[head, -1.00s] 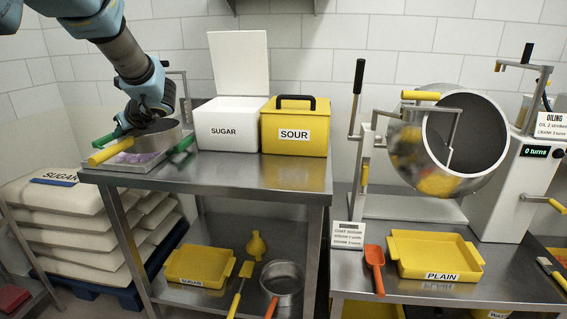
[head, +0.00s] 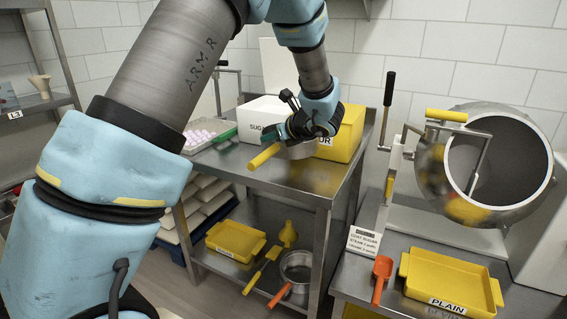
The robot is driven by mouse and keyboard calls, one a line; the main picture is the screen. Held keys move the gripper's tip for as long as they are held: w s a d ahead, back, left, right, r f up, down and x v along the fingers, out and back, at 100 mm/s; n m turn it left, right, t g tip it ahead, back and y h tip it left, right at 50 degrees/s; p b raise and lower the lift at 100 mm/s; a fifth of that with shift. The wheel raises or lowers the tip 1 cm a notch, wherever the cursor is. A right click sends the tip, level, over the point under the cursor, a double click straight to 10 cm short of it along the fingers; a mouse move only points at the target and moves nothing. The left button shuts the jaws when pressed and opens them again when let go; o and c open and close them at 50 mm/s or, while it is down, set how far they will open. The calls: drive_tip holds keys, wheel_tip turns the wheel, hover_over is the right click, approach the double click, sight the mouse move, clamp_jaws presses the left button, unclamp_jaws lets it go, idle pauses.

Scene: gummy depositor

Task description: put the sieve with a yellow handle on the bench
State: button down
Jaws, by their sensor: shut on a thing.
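The sieve with a yellow handle (head: 264,157) is in the head view, at the middle of the steel bench (head: 318,187). Its grey round pan (head: 298,151) is partly hidden by my gripper. My gripper (head: 290,133) is shut on the sieve, its fingers largely hidden. The sieve is in front of the white SUGAR box (head: 256,113) and the yellow SOUR box (head: 352,135), with its handle pointing to the front left. I cannot tell whether the pan touches the bench top or hangs just above it.
A tray of pale sweets (head: 205,132) and a green handle (head: 224,136) are at the bench's left end. The bench's front right is clear. The lower shelf holds a yellow tray (head: 235,241) and an orange-handled pan (head: 297,268). A drum machine (head: 485,165) stands right.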

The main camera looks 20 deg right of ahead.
wheel_tip(320, 180, down, 8)
drive_tip(key=shift+r+p, duration=0.1)
drive_tip(key=shift+p, duration=0.7)
drive_tip(key=c, duration=1)
unclamp_jaws()
